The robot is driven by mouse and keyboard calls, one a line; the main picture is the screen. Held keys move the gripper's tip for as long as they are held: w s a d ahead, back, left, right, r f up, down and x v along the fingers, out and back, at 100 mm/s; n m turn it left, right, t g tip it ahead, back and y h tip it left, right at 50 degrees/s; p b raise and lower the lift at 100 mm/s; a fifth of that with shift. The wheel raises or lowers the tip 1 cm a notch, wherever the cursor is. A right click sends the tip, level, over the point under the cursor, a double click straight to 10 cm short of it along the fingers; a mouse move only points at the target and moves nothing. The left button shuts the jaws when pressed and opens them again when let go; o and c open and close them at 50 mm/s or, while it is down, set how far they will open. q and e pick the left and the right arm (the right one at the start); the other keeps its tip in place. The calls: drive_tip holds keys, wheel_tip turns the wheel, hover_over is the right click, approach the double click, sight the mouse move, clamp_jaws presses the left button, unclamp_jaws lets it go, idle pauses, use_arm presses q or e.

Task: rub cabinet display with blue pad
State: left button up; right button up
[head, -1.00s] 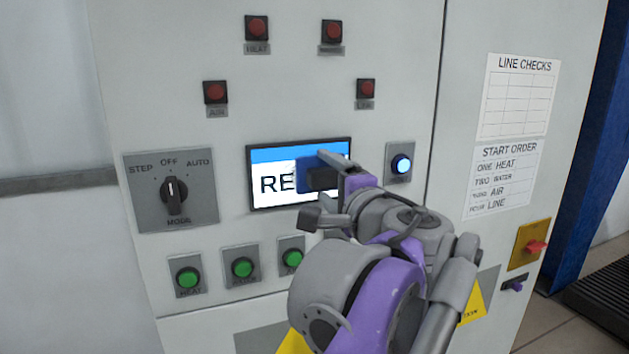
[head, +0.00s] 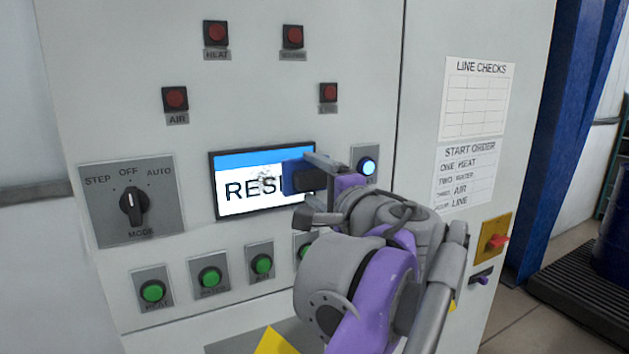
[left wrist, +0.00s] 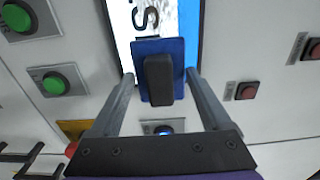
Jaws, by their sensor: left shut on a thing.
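The cabinet display (head: 245,200) is a dark-framed screen with a blue top band and dark letters, of which "RES" shows. A grey speckled smudge shows beside the letters in the head view and on the screen in the left wrist view (left wrist: 150,18). My left gripper (head: 312,190) is shut on the blue pad (head: 293,173) by its dark handle (left wrist: 159,80). The pad is at the right part of the display and covers it there; whether it touches the glass I cannot tell. My right gripper is not in view.
The mode knob (head: 133,204) is left of the display. Green buttons (head: 210,277) line up below it, and red lamps (head: 175,98) sit above. A lit blue button (head: 367,167) is close right of my gripper. A red switch (head: 496,242) is farther right.

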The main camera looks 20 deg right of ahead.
sight(246, 183)
use_arm(q)
drive_tip(key=shift+s+a, duration=0.1)
drive_tip(key=shift+a, duration=3.4)
drive_tip(key=shift+a, duration=0.1)
drive_tip(key=shift+a, duration=1.7)
drive_tip(key=shift+s, duration=0.15)
drive_tip(key=shift+s+d, duration=0.15)
drive_tip(key=shift+s, duration=2.75)
drive_tip(key=s, duration=0.3)
